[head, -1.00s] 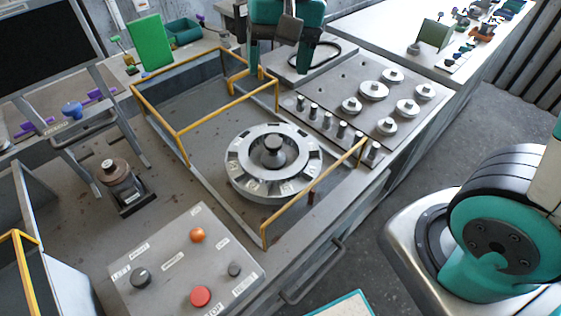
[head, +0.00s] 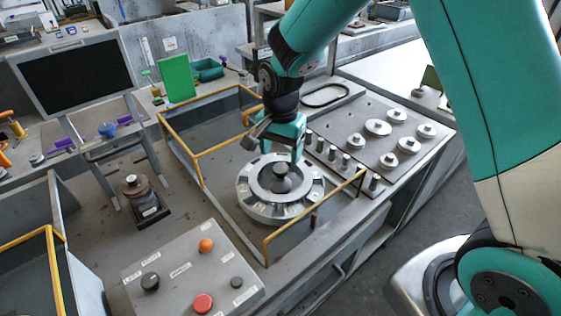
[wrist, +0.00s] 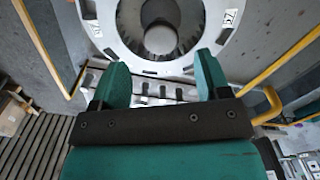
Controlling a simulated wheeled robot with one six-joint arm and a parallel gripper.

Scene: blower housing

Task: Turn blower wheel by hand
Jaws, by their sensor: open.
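The blower wheel (head: 262,207) is a round grey metal disc with pale labelled segments and a dark central hub knob (head: 281,178). It lies flat inside the yellow-railed enclosure in the head view. In the wrist view the wheel (wrist: 112,38) fills the top centre, with its round hub (wrist: 160,40) beyond the fingertips. My gripper (head: 280,150) is above the wheel's far side, its teal fingers pointing down. In the wrist view my gripper (wrist: 160,75) has its two fingers apart with nothing between them. Whether the fingers touch the wheel cannot be told.
Yellow rails (head: 312,218) border the enclosure. A plate with several pegs and round discs (head: 378,127) stands to the right. A control panel (head: 190,275) with orange and red buttons is in front, and a monitor (head: 75,72) is at the left.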

